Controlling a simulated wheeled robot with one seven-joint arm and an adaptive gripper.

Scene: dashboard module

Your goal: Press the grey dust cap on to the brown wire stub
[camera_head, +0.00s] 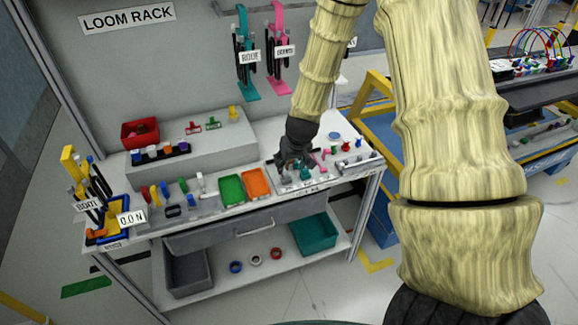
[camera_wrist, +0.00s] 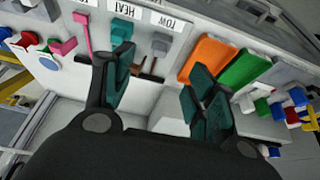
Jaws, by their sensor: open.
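My gripper (camera_wrist: 156,76) is open and empty, its two dark fingers with teal pads spread well apart. In the head view my gripper (camera_head: 294,163) hangs over the right part of the bench. In the wrist view a grey piece (camera_wrist: 160,43), which looks like the dust cap, sits by the label reading TOW. I cannot tell whether cap and stub touch. A teal connector (camera_wrist: 122,31) sits by the HEAT label, to the left of the grey piece.
An orange tray (camera_wrist: 206,59) and a green tray (camera_wrist: 246,69) lie right of the connectors. A pink connector (camera_wrist: 81,18) and red and blue pieces lie left. A grey raised block (camera_head: 190,145) stands at the bench's back. Black-and-teal tools (camera_head: 246,60) hang behind.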

